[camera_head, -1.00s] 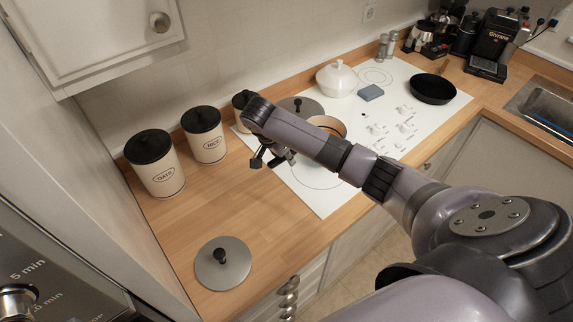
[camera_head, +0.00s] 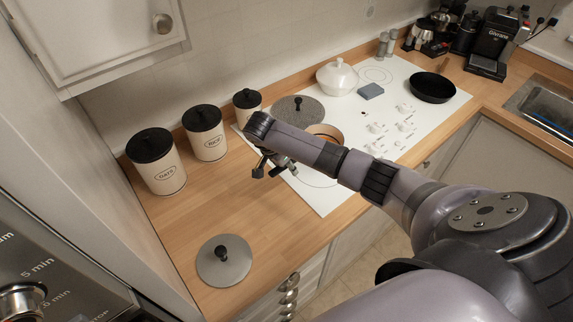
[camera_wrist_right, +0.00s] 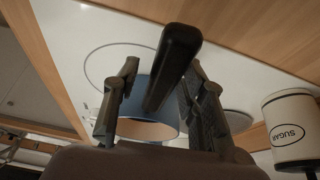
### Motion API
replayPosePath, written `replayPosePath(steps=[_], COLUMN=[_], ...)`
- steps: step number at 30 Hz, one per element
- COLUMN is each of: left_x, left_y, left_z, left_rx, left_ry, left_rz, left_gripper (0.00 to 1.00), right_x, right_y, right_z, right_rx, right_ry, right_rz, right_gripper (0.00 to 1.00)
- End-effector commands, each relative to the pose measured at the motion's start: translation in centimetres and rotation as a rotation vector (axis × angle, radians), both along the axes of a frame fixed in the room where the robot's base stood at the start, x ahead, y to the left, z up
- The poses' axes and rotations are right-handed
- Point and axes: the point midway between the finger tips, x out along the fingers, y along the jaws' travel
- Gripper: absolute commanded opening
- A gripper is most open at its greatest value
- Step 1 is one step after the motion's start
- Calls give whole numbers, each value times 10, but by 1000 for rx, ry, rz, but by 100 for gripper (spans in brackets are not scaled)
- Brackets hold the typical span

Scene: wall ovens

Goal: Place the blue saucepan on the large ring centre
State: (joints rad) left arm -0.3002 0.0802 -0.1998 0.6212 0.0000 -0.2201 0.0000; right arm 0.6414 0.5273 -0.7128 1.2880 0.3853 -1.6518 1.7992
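The blue saucepan (camera_wrist_right: 139,98) shows in the right wrist view with a blue wall, a tan part and a long black handle (camera_wrist_right: 178,55). In the head view only its tan rim and inside (camera_head: 327,132) show past my right arm. My right gripper (camera_head: 270,168) is low over the near left part of the hob. In the wrist view its two fingers (camera_wrist_right: 160,75) are apart, one on each side of the handle, with a visible gap on the left. A thin ring outline (camera_head: 318,179) lies on the white hob, partly hidden by my arm. My left gripper is not in view.
A grey speckled lid (camera_head: 299,109), a white pot (camera_head: 336,77), a grey block (camera_head: 371,91) and a black pan (camera_head: 432,87) are on the hob. Canisters (camera_head: 155,160) line the wall. A lid (camera_head: 223,261) lies on the clear wooden counter (camera_head: 215,210).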

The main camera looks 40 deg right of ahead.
Motion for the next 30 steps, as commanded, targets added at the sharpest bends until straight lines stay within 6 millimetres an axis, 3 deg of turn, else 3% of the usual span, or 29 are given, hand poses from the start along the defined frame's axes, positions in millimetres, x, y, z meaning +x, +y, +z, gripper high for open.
replayPosePath(steps=[11,23,25,30], left_x=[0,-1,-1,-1], left_y=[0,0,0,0], left_z=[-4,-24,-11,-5], left_rx=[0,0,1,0], left_ry=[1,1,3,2], left_rz=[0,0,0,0], left_gripper=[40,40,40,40], right_x=[1,-5,-6,-7], right_y=[5,36,38,44], right_z=[10,83,100,111], right_rx=[2,2,-2,-1], right_ry=[-3,-5,-2,0], right_rz=[2,2,1,0], right_gripper=[39,39,39,39])
